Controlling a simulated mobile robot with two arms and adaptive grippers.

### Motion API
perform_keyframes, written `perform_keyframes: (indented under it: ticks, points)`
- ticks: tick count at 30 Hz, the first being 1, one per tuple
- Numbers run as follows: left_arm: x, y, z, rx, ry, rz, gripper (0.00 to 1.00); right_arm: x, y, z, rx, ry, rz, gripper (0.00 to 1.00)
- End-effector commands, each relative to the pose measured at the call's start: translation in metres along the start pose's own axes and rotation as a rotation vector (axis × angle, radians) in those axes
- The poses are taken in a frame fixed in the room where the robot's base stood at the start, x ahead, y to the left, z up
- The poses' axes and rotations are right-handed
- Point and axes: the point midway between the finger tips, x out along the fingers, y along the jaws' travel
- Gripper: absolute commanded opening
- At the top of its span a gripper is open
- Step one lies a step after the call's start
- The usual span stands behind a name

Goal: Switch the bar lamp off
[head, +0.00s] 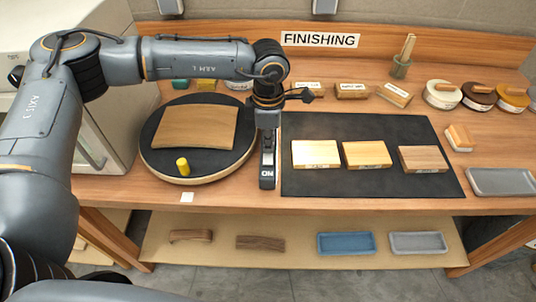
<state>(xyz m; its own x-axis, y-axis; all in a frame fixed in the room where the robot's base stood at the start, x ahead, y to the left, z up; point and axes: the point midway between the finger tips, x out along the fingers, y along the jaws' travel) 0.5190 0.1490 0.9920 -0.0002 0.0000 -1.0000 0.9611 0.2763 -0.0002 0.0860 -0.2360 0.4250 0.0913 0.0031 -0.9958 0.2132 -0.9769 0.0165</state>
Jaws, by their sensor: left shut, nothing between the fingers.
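My left gripper (268,158) points down from the wrist, between the round turntable and the dark mat. Its fingers are shut and empty. Just below its tips in the picture is a small dark block (268,183) with white lettering, near the bench's front edge. The lettering seems to read ON, though its direction is unclear. The gripper overlaps this block, and I cannot tell whether they touch. The bar lamp itself cannot be made out for certain. My right gripper is not in view.
The black turntable (158,165) holds a curved wooden sheet (195,127) and a yellow cylinder (183,167). Several wooden blocks lie on the mat (350,125). Tins (442,95) and a brush cup (400,68) stand behind. A grey tray (503,182) lies at right.

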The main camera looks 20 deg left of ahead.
Motion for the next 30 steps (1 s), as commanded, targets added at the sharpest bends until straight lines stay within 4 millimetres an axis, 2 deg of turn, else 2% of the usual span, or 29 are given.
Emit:
perform_keyframes:
  ticks: [6,10,30]
  points:
    - [0.004,0.0,0.0,0.0,0.0,0.0,0.0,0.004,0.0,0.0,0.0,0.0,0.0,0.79]
    - [0.0,0.0,0.0,0.0,0.0,0.0,0.0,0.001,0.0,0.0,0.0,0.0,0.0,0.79]
    - [-0.054,0.0,0.0,0.0,-0.001,0.0,0.0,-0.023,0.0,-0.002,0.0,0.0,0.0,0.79]
